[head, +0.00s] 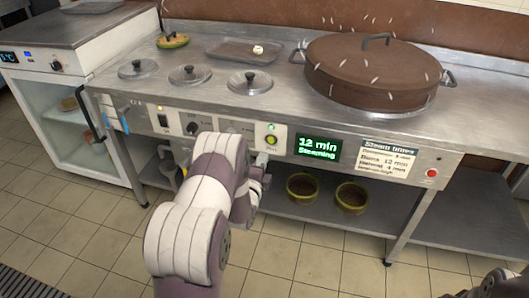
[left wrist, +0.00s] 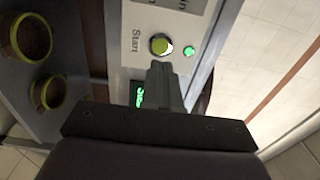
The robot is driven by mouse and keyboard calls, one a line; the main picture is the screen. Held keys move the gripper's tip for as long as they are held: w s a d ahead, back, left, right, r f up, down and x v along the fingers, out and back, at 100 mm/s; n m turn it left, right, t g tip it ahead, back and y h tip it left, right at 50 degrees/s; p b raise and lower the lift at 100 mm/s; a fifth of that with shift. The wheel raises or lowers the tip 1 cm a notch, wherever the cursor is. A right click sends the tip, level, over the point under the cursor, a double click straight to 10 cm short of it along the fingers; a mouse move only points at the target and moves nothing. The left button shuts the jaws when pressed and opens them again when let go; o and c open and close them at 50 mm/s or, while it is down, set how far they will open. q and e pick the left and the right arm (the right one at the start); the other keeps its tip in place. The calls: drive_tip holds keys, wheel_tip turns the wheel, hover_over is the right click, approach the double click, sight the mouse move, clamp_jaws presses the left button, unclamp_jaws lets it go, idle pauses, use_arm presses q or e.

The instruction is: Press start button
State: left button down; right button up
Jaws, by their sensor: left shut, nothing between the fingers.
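The start button (head: 271,140) is a round yellow-green knob on the steel front panel, under a small lit green lamp (head: 270,127). In the left wrist view the button (left wrist: 160,45) sits beside the word "Start", with the green lamp (left wrist: 188,51) to its right. My left gripper (head: 262,159) is shut and empty, just below the button in the head view. In the left wrist view its fingertips (left wrist: 158,66) are very close to the button's edge; I cannot tell whether they touch it. My right gripper does not show.
A display (head: 318,148) reads "12 min Steaming" right of the button. A red button (head: 432,173) is at the panel's right end. A large brown lidded pot (head: 372,75) stands on the counter (head: 200,97). Two bowls (head: 302,187) sit on the lower shelf.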

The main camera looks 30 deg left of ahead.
use_arm(q)
drive_tip(key=p+v, duration=0.1)
drive_tip(key=v, duration=0.5)
drive_tip(key=shift+s, duration=0.15)
drive_tip(key=shift+d, duration=0.1)
idle(0.3)
